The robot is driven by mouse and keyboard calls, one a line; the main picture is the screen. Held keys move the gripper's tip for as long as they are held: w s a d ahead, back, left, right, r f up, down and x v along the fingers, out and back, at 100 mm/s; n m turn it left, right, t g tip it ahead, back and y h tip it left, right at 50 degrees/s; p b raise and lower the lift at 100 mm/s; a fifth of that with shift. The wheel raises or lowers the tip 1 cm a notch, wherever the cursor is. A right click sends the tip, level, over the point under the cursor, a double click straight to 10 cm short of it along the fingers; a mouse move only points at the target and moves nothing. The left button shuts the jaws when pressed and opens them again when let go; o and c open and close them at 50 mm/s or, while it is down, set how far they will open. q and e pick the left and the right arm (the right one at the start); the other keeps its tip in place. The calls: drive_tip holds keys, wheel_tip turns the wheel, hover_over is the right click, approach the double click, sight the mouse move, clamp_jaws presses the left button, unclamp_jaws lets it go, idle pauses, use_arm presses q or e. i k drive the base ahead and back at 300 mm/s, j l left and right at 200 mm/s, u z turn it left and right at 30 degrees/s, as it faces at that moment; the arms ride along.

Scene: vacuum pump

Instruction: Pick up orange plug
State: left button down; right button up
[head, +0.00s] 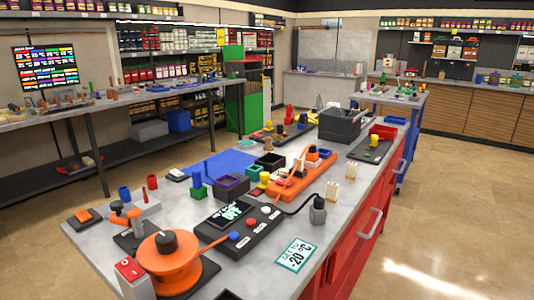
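Several orange parts lie on the grey workbench (240,285), and I cannot tell for sure which is the orange plug. A small orange part (313,155) sits at the far end of a long orange tray (293,184). A flat orange piece (83,215) lies on a dark square at the left edge. A large round orange body (167,262) with a black knob stands at the front left. Neither of my grippers is in view.
A black control box (238,230) with a screen and coloured buttons lies mid-bench, with a cable nearby. A "-20 °C" card (295,256) lies in front. Small coloured boxes, a blue mat (228,163) and a black bin (341,124) crowd the back. Open floor lies right.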

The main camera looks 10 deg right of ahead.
sight(312, 155)
drive_tip(key=i+l+z, duration=0.1)
drive_tip(key=l, duration=0.35)
drive_tip(key=i+l+z, duration=0.1)
drive_tip(key=i+l, duration=0.15)
drive_tip(key=l, duration=0.25)
drive_tip(key=i+l+z, duration=0.1)
drive_tip(key=i+l, duration=0.15)
drive_tip(key=l, duration=0.2)
drive_tip(key=i+l+z, duration=0.1)
drive_tip(key=l, duration=0.3)
drive_tip(key=i+l+z, duration=0.1)
drive_tip(key=i+l, duration=0.25)
